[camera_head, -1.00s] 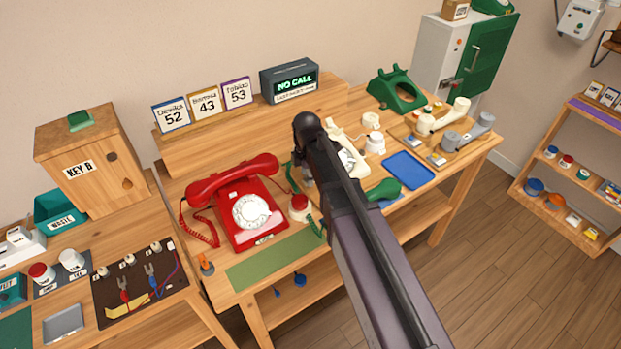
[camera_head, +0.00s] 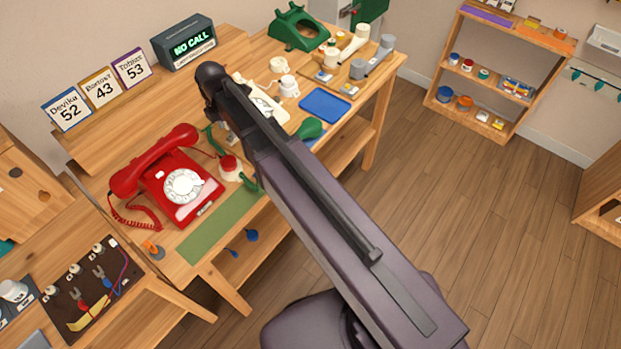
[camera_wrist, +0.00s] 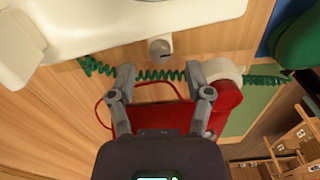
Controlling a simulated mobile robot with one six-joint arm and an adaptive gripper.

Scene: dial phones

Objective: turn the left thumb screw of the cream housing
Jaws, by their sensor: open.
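The cream housing (camera_head: 262,98) sits on the workbench, partly hidden behind my arm in the head view. In the wrist view its edge (camera_wrist: 90,30) fills the upper left. A small pale knob with a grey slotted end (camera_wrist: 160,47), which looks like a thumb screw, stands out below that edge. I cannot tell whether it is the left one. My gripper (camera_wrist: 162,84) is open and empty, its fingertips below the knob in the picture and apart from it. The knob lies roughly in line with the gap between the fingers. My arm mostly hides the gripper in the head view.
A red dial phone (camera_head: 170,180) stands left of the cream housing. A red-topped white piece (camera_head: 231,168) and a green coiled cord (camera_wrist: 160,74) lie close to my gripper. A blue tray (camera_head: 325,105) and a green handset (camera_head: 308,130) are at the right. Open floor lies further right.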

